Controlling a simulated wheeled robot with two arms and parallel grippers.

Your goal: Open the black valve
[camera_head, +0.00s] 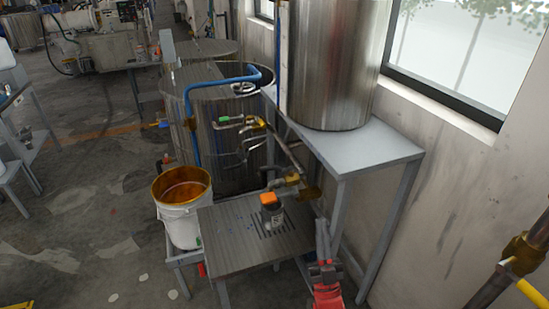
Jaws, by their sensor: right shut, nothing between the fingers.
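A brass valve (292,180) sits on the pipework above a low metal stand. A dark lever (270,168) shows just above and left of it; it looks like the black valve's handle, but it is too small to tell its position. My right gripper (323,238) comes up from the bottom edge, with grey fingers together and a red body. It is shut and empty, to the right of the low stand and below the brass valve, apart from the lever in the picture. My left gripper is not in view.
The low stand (225,243) bears an orange-capped container (271,211). A white bucket (184,222) stands to its left. A grey table (365,147) holds a large steel tank (333,60). A pipe with a yellow handle (532,293) is at bottom right.

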